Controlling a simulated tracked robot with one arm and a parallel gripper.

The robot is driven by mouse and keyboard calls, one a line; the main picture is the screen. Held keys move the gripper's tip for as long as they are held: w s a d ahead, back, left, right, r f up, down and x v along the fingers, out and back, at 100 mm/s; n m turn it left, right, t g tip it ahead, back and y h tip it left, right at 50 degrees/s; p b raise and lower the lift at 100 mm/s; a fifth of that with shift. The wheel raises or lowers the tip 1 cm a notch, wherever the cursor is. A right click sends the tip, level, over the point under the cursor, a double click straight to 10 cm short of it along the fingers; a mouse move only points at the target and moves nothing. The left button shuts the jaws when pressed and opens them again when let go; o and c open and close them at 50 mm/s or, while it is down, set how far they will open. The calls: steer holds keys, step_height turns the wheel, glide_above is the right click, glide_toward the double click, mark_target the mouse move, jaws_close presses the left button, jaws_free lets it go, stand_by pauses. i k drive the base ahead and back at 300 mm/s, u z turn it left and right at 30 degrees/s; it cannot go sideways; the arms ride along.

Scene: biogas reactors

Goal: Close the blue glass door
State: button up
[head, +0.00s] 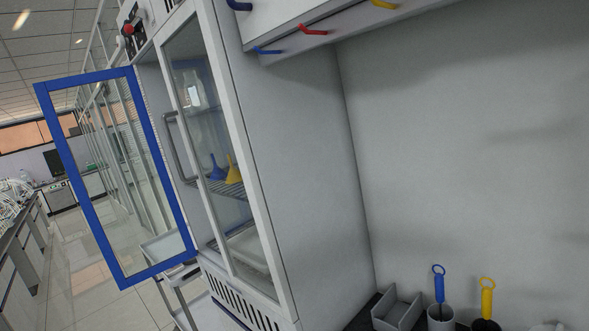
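The blue-framed glass door (164,157) stands swung wide open at the left of the head view, away from the cabinet. Its glass pane is clear, and the room shows through it. The grey cabinet (290,160) it appears hinged to stands in the middle, seen at a tilt. A second, white-framed glass door (215,150) with a grey bar handle (178,150) covers the nearer part of the cabinet front. Blue and yellow funnels sit on a rack behind that glass. My gripper does not show in the head view.
A grey bin (397,311) and cups with blue (438,285) and yellow-handled (487,298) tools stand at lower right. A wheeled cart (180,290) stands below the door. Tiled floor is open at left.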

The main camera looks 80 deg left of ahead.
mark_target(42, 90)
steer(key=u, duration=1.55)
steer(key=i, duration=0.1)
steer(key=u, duration=2.6)
steer(key=i, duration=5)
steer(key=z, duration=0.05)
